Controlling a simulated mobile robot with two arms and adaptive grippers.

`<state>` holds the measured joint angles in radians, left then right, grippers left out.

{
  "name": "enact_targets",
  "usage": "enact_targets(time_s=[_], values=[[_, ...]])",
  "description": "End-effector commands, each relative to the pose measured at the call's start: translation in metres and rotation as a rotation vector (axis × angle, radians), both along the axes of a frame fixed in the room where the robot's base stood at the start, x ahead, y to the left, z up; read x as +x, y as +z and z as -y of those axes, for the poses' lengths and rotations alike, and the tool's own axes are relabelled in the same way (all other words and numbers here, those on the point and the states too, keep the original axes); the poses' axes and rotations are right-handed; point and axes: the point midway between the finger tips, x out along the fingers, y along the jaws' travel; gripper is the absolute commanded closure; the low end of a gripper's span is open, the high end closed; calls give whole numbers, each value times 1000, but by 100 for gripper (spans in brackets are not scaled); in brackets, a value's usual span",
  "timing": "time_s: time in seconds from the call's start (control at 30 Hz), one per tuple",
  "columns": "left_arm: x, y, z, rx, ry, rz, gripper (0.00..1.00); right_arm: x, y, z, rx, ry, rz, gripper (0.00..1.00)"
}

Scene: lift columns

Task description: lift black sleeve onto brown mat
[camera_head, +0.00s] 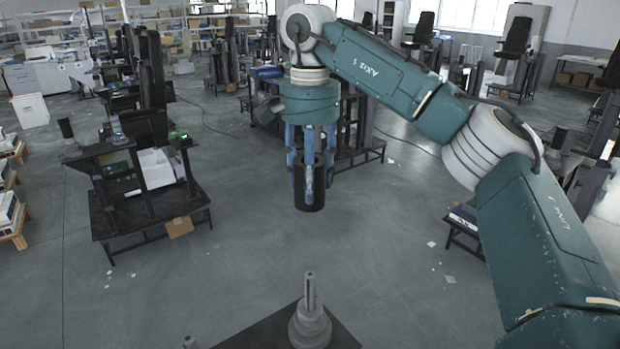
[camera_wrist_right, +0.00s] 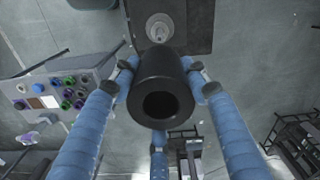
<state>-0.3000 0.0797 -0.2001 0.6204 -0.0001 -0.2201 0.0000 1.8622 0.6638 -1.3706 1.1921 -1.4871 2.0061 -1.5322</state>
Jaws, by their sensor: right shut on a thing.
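The black sleeve (camera_head: 312,184) is a dark hollow cylinder, held upright in the air. My right gripper (camera_head: 309,182) is shut around it with blue fingers. In the right wrist view the sleeve (camera_wrist_right: 160,70) shows its round open end between the fingers of the gripper (camera_wrist_right: 160,90). Below it in the head view, a grey stepped post (camera_head: 310,318) with a thin upright pin stands on a dark tabletop (camera_head: 255,335). The sleeve is well apart from the post. I cannot make out a brown mat. My left gripper is not in view.
A box with coloured buttons (camera_wrist_right: 62,95) shows in the right wrist view. More benches and shelves stand behind. The grey floor between the near tabletop and the benches is mostly clear.

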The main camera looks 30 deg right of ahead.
Motion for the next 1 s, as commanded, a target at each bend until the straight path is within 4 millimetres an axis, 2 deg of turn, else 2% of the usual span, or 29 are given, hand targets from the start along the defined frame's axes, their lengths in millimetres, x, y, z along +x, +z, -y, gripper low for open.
enact_targets(time_s=[0.03,0.27,0.83,1.0], values=[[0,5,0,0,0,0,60,0,6,0,2,0,3,86],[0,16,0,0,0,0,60,0,16,0,2,0,3,86],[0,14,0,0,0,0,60,0,41,0,1,0,3,86],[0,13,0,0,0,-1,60,0,42,0,1,0,2,86]])
